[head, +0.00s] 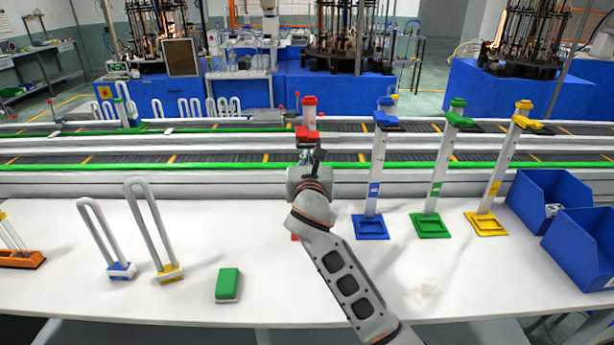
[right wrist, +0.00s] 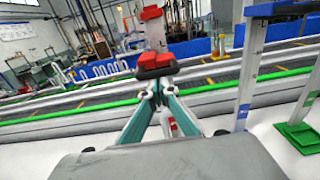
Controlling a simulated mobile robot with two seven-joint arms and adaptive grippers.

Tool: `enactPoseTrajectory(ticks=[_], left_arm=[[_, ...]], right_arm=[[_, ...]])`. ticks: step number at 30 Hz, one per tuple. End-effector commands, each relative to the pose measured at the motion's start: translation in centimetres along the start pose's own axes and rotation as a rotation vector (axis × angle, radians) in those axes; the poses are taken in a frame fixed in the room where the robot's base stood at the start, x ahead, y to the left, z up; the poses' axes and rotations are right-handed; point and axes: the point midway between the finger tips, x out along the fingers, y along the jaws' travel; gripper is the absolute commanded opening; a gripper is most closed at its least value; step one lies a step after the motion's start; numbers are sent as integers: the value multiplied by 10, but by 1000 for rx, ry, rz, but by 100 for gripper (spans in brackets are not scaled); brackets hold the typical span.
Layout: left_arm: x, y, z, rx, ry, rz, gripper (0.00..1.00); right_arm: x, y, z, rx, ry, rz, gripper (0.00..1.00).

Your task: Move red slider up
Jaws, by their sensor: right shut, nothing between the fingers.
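The red slider (head: 308,133) sits near the top of its upright white post, a little below the red cap (head: 310,101). In the right wrist view the red slider (right wrist: 155,65) is straight ahead, with the red cap (right wrist: 151,12) above it. My right gripper (head: 306,156) is shut and empty, its tips just below the slider. In the right wrist view its fingers (right wrist: 158,88) meet beneath the slider; whether they touch it I cannot tell. My right arm hides most of the red stand's lower post and base. My left gripper is not in view.
Blue (head: 371,228), green (head: 431,226) and yellow (head: 486,224) stands are to the right, the blue one closest. Blue bins (head: 580,245) stand at the right edge. A green-topped block (head: 228,284) and looped grey tubes (head: 153,225) are on the left. A conveyor runs behind.

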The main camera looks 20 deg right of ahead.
Motion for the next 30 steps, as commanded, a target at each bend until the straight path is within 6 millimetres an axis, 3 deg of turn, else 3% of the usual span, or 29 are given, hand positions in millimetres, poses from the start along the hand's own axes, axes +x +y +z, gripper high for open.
enactPoseTrajectory(ticks=[30], left_arm=[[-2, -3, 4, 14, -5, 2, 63]], right_arm=[[0, 0, 40, 2, -5, 0, 0]])
